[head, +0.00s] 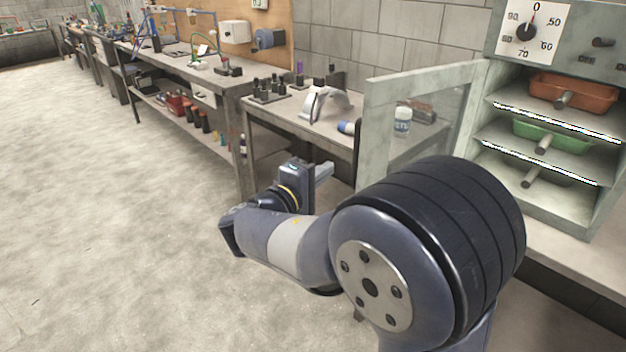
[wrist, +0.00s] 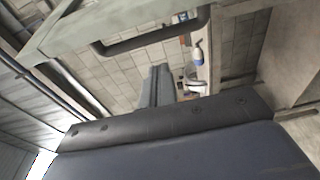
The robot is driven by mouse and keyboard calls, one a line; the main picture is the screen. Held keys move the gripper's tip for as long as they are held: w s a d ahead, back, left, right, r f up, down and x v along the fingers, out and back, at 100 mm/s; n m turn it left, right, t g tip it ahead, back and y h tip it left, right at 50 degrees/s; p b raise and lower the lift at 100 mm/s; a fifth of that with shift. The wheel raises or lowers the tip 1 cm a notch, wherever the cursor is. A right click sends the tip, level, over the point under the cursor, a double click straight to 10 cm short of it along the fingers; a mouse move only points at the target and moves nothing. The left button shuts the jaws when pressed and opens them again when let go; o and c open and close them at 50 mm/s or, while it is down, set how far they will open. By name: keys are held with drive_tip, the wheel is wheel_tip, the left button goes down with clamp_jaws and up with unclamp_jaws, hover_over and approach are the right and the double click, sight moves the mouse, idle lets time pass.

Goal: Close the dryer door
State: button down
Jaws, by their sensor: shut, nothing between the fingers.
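The dryer (head: 555,60) is a pale grey-green cabinet with a dial at the right of the head view. Its door (head: 377,130) stands wide open, swung out to the left, with a pale frame around a clear pane. My gripper (head: 324,170) is left of the door's free edge, low beside the bench, and looks apart from the door. In the wrist view my gripper (wrist: 157,84) shows its fingers together and empty. The door's pale frame (wrist: 110,28) and a dark bar-like handle (wrist: 150,43) cross the top of that view. My arm hides the door's lower part in the head view.
Shelves inside the dryer hold an orange tray (head: 575,92) and a green tray (head: 552,137). A bench (head: 290,122) behind the door carries a white-and-blue bottle (head: 402,121), a curved grey stand (head: 325,104) and several dark small items. The floor (head: 110,200) at left is clear.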

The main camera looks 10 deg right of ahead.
sight(356, 159)
drive_tip(key=d, duration=0.4)
drive_tip(key=shift+w+d, duration=0.3)
drive_tip(key=shift+w, duration=0.1)
drive_tip(key=shift+s+d, duration=0.3)
drive_tip(key=shift+s, duration=0.25)
